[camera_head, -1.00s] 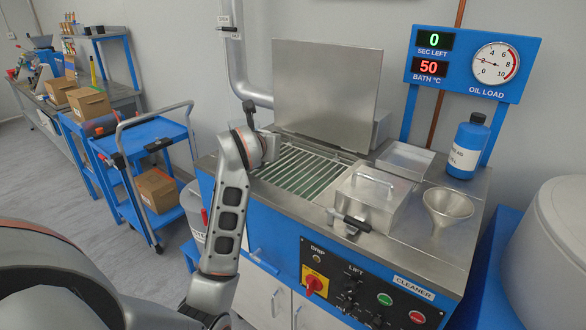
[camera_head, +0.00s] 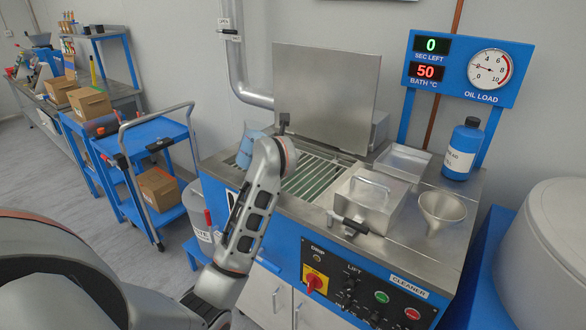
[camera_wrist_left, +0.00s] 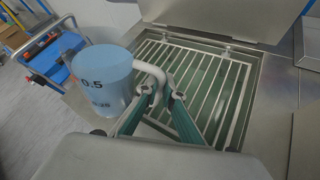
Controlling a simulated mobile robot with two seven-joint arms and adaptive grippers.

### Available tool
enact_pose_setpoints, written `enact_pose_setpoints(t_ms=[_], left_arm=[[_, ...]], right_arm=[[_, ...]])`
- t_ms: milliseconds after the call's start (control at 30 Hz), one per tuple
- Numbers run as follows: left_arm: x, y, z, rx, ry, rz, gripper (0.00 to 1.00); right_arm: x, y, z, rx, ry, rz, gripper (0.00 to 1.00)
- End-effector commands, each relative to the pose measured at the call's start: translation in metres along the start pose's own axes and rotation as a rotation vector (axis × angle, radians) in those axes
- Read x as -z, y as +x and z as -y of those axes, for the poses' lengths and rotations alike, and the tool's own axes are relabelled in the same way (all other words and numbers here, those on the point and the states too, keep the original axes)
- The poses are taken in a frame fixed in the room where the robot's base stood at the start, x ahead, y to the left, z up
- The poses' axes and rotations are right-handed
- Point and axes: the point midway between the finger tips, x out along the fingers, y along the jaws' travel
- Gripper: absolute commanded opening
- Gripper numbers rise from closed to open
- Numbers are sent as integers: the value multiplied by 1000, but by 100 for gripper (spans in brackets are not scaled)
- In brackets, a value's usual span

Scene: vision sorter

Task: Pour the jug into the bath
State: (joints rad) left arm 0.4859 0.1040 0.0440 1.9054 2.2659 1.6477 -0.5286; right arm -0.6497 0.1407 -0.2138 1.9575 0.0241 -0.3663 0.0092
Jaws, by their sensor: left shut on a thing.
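The jug (camera_head: 247,146) is a translucent blue vessel at the left end of the bath, partly hidden behind my left wrist in the head view. In the left wrist view the jug (camera_wrist_left: 103,78) shows a 0.5 mark and a pale handle. My left gripper (camera_wrist_left: 158,98) is shut on that handle. The jug looks roughly upright, held beside the bath's left edge. The bath (camera_head: 318,180) is a steel opening with a grate over green liquid, its lid raised. It fills the middle of the left wrist view (camera_wrist_left: 205,82). My right gripper is out of view.
The raised lid (camera_head: 325,95) stands behind the bath. A steel box with a handle (camera_head: 366,203) and a funnel (camera_head: 441,207) sit to its right, with a blue bottle (camera_head: 461,150) behind. A blue cart (camera_head: 157,134) stands to the left.

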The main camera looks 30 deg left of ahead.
Motion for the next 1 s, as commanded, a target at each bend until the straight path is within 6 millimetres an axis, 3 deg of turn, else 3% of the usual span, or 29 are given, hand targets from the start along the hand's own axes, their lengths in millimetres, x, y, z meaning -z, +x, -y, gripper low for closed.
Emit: enact_pose_setpoints(t_ms=[1000], left_arm=[[6,7,10,-59,119,-38,0]], right_arm=[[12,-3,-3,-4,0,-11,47]])
